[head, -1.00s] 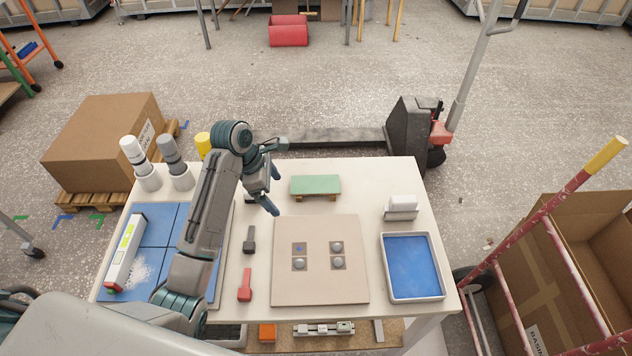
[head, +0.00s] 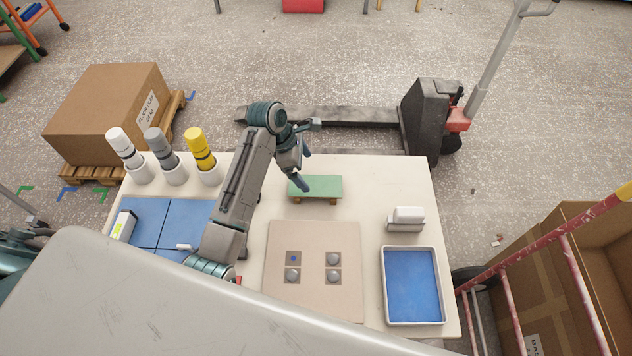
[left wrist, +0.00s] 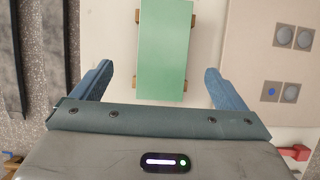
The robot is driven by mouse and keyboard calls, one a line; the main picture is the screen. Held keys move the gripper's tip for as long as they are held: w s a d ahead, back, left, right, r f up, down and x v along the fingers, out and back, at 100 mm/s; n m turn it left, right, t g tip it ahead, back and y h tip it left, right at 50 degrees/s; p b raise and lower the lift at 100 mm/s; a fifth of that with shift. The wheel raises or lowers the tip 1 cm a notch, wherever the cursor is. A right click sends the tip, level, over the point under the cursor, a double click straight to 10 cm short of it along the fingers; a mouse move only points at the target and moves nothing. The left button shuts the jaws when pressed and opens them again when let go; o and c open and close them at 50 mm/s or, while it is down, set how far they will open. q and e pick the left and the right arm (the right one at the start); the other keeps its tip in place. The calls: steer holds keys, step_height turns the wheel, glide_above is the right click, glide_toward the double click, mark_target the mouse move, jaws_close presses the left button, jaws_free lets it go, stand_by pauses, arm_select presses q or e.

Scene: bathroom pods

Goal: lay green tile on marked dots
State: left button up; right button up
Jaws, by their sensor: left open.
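The green tile (head: 322,187) rests on small wooden blocks near the table's far edge; it also shows in the left wrist view (left wrist: 163,45). A beige board (head: 312,236) lies nearer. It has dark squares, three bearing round grey dabs (head: 333,259) and one showing a small flat blue dot (head: 292,258). The blue dot also shows in the left wrist view (left wrist: 272,92). My left gripper (head: 306,168) is open and empty at the tile. In the left wrist view its fingers (left wrist: 158,75) stand either side of the tile's near end, with gaps; contact is not visible.
A blue-lined tray (head: 412,285) and a white-topped holder (head: 407,217) stand right of the board. Blue tiles (head: 150,218) and several bottles (head: 165,151) are at the left. A pallet jack (head: 430,115) stands behind the table.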

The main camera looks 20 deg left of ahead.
mark_target(315, 185)
arm_select(q)
steer(key=shift+s+d+f, duration=0.1)
steer(key=shift+d+f, duration=0.05)
steer(key=shift+f, duration=0.1)
steer(key=shift+d+f, duration=0.1)
steer(key=shift+f, duration=0.2)
steer(key=p+x, duration=0.2)
steer(key=x, duration=0.1)
steer(key=shift+d+f, duration=0.1)
steer(key=shift+f, duration=0.3)
steer(key=shift+d+f+p, duration=0.2)
steer(key=shift+f+p, duration=0.15)
steer(key=shift+f, duration=0.15)
steer(key=shift+c, duration=1.3)
steer(key=c, duration=0.9)
arm_select(e)
steer(key=r, duration=0.3)
steer(key=shift+w, duration=0.4)
steer(key=shift+f, duration=0.1)
